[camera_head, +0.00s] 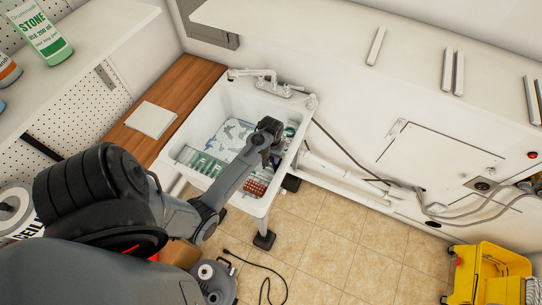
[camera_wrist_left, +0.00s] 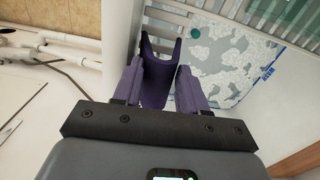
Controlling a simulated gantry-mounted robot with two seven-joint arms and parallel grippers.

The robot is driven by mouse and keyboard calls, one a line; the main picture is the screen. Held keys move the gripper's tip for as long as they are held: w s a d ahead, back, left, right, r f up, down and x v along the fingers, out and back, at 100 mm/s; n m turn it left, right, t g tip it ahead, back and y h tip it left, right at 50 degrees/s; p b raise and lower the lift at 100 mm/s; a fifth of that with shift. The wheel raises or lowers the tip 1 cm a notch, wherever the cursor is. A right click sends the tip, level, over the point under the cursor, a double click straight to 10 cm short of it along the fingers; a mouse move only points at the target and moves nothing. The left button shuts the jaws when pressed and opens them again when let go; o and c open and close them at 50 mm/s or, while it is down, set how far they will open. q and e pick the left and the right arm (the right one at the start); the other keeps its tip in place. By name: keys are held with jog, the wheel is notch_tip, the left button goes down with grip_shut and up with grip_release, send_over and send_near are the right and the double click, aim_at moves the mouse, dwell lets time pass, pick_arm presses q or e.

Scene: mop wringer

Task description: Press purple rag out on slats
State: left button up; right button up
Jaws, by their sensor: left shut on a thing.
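The purple rag (camera_wrist_left: 156,82) hangs between the fingers of my left gripper (camera_wrist_left: 158,76) in the left wrist view. The gripper is shut on it, and part of the rag sticks out beyond the fingertips. Grey slats (camera_wrist_left: 170,20) show past the rag, inside the white sink. I cannot tell whether the rag touches them. In the head view my left arm reaches over the white sink (camera_head: 178,135). Its wrist hides much of the gripper, and the rag is not clear there. My right gripper is in neither view.
A blue and white patterned sheet (camera_head: 231,133) lies in the sink, near green-labelled items (camera_head: 203,163). A faucet (camera_head: 268,80) stands at the sink's back edge. A wooden counter (camera_head: 190,85) with a white square lies to the left. A yellow mop bucket (camera_head: 485,275) stands at lower right.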

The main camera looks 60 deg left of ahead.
pick_arm(q)
jog(key=shift+f, duration=0.55)
dwell(4.4)
jog(key=shift+r, duration=0.1)
dwell(1.5)
jog(key=shift+r, duration=4.55)
